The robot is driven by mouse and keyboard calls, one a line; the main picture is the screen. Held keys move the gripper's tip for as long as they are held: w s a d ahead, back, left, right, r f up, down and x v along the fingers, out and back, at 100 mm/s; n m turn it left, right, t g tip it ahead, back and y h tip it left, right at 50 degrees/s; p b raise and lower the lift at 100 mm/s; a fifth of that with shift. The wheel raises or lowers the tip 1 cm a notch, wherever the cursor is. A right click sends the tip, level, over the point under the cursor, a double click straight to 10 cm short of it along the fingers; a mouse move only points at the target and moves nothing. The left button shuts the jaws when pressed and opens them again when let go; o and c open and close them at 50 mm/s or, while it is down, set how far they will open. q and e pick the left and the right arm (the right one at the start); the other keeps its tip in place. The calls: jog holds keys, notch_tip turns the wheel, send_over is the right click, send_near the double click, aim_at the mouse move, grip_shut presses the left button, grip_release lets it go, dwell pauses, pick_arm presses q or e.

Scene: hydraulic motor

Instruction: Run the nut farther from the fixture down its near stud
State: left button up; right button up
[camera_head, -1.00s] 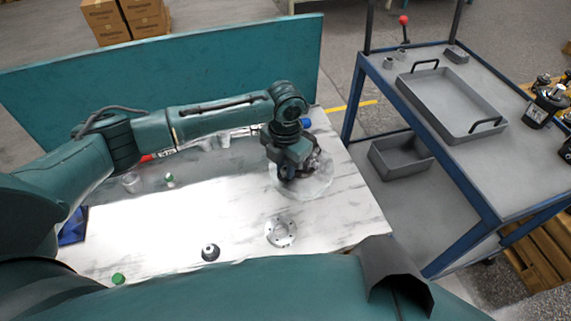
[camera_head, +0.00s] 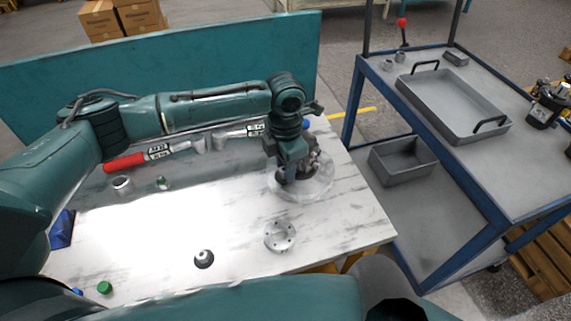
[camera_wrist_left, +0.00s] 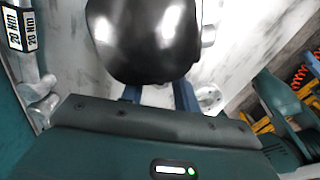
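My left gripper (camera_head: 290,176) points down at a dark motor-like body (camera_head: 316,160) on a pale round base (camera_head: 318,190), near the table's right end. In the left wrist view a glossy black body (camera_wrist_left: 145,45) fills the top middle. Two blue fingers stand apart below it, and their tips are hidden behind it. I cannot tell whether they hold anything. The studs and the nuts on the fixture cannot be made out. My right gripper is out of view.
A metal flange (camera_head: 280,236) and a dark-and-silver knob-like part (camera_head: 204,259) lie in front. A red-handled wrench (camera_head: 126,162), a metal ring (camera_head: 122,185) and a green cap (camera_head: 105,287) lie left. A cart with a grey tray (camera_head: 455,100) stands right. The table's middle is clear.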

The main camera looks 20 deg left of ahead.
pick_arm(q)
jog(key=shift+r, duration=0.1)
jog(key=shift+s+a+r+p, duration=0.1)
jog(key=shift+s+r+p, duration=0.15)
jog(key=shift+p, duration=0.45)
jog(key=shift+r+p, duration=0.1)
jog(key=shift+p, duration=0.2)
jog(key=n+p, duration=0.4)
jog(key=shift+r+n+p, duration=0.3)
jog(key=shift+n, duration=0.1)
jog(key=shift+f+n, duration=0.3)
jog(key=shift+n, duration=0.5)
jog(key=shift+f+n, duration=0.15)
jog(key=shift+n, duration=1.35)
jog(key=shift+c, duration=0.4)
